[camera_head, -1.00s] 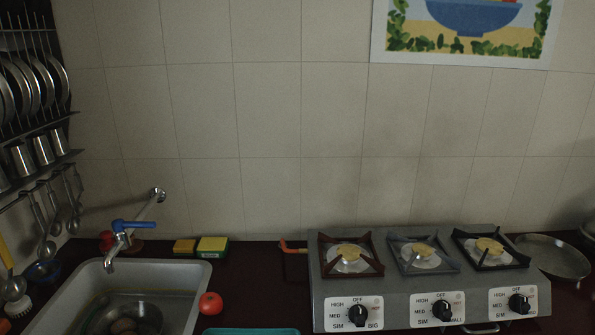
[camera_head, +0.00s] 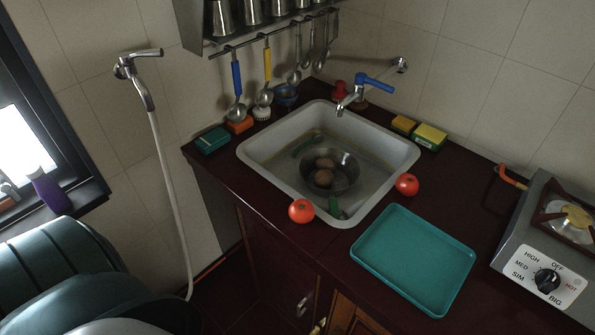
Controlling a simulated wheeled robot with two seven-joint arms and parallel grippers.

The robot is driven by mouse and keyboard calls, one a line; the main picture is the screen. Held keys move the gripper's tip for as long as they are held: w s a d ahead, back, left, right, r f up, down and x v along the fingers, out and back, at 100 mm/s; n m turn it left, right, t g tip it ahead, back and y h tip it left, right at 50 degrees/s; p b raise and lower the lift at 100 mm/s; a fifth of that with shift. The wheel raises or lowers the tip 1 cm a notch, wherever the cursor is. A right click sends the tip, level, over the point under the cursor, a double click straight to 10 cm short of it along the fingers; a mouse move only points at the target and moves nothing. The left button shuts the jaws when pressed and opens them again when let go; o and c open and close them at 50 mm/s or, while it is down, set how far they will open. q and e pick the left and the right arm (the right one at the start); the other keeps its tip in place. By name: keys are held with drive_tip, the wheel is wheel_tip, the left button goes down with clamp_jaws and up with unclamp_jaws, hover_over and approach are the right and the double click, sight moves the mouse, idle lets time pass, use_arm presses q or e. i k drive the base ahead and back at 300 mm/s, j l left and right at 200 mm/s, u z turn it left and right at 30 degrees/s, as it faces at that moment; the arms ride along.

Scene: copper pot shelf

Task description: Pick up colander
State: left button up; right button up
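A round metal bowl (camera_head: 345,178), which may be the colander, sits in the grey sink (camera_head: 258,172). Brown round items (camera_head: 323,178) lie in it, and I cannot make out any holes in its wall. Long green vegetables lie in the sink beside the bowl, one behind it and one (camera_head: 335,208) in front. Neither of my grippers shows in the head view.
Red tomatoes (camera_head: 301,211) (camera_head: 407,184) sit by the sink's rim. An empty teal tray (camera_head: 415,262) lies between sink and stove (camera_head: 535,225). A blue-handled tap (camera_head: 372,82) reaches over the sink. Ladles (camera_head: 237,85) hang behind. Dark green rounded containers (camera_head: 60,262) stand at lower left.

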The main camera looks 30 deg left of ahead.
sight(347, 172)
drive_tip(key=u, duration=0.85)
